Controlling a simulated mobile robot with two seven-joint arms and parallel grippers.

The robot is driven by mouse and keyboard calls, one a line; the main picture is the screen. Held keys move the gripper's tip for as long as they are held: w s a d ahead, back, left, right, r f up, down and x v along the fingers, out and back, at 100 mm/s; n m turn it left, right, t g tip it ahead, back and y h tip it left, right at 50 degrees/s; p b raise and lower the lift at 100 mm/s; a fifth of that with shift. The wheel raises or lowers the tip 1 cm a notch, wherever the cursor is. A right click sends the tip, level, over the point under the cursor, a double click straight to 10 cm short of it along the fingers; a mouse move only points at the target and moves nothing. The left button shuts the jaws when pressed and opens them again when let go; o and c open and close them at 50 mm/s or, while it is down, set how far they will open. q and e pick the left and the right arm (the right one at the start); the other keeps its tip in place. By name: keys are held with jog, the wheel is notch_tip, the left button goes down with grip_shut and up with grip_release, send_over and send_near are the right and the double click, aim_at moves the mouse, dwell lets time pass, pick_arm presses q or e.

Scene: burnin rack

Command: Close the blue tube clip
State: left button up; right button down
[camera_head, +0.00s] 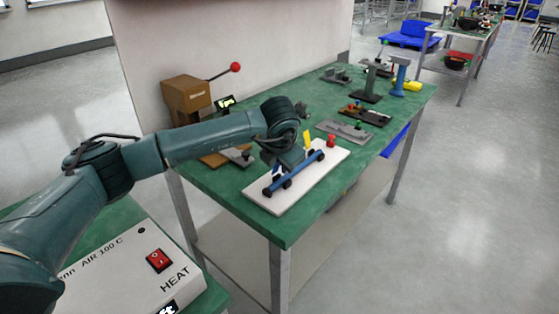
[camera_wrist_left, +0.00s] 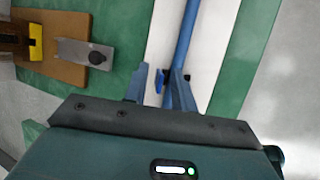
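A blue tube (camera_head: 297,172) lies in black holders on a white board (camera_head: 328,165) at the front of the green table. In the left wrist view the tube (camera_wrist_left: 186,38) runs up the white board. The small blue clip (camera_wrist_left: 160,80) shows beside the tube, between my gripper's fingers. My left gripper (camera_head: 277,172) is just over the near part of the tube; in its wrist view the gripper (camera_wrist_left: 157,88) has its two fingers apart, one on each side of the clip. I cannot tell whether a finger touches it. My right gripper is in neither view.
A brown box with a red-balled lever (camera_head: 187,100) is behind my arm. A grey metal fixture (camera_head: 345,131) lies beyond the board.

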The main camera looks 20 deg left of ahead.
pick_arm(q)
jog(key=v, duration=1.3)
jog(key=shift+r, duration=0.1)
